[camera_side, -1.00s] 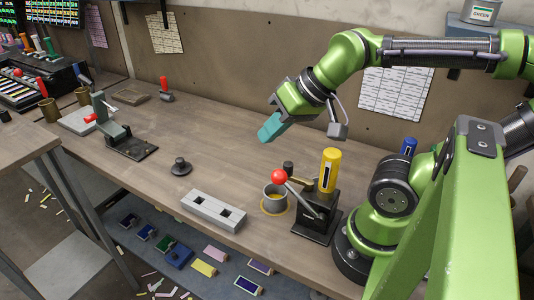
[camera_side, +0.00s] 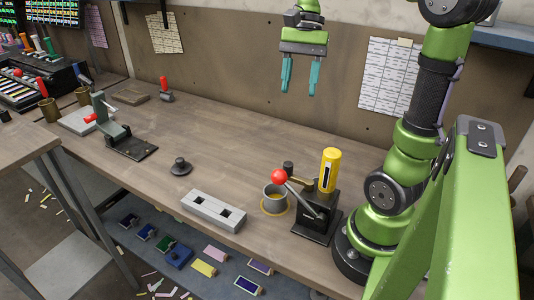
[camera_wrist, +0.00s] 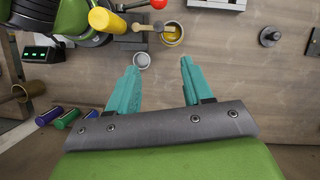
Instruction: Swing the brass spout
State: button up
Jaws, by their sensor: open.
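The dispenser (camera_side: 316,215) is a black block at the bench's front, with a yellow cylinder (camera_side: 330,171) on top and a red ball lever (camera_side: 279,177). Its short brass spout (camera_side: 299,183) points left toward a grey cup (camera_side: 274,198) with yellow contents. In the wrist view the brass spout (camera_wrist: 146,27) lies between the yellow cylinder (camera_wrist: 106,20) and the cup (camera_wrist: 172,33). My gripper (camera_side: 300,92) has teal fingers, is open and empty, and hangs high above the back of the bench, fingers down. In the wrist view my gripper (camera_wrist: 158,68) is apart from the spout.
A grey block with two square holes (camera_side: 213,210) and a black knob (camera_side: 181,167) lie left of the cup. A green lever press (camera_side: 118,132) stands farther left. The middle of the bench is clear.

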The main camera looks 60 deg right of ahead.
send_near(289, 164)
jog(key=x, duration=0.8)
jog(key=shift+a+f, duration=0.1)
jog(key=shift+f, duration=0.2)
jog(key=shift+c, duration=0.3)
grip_shut()
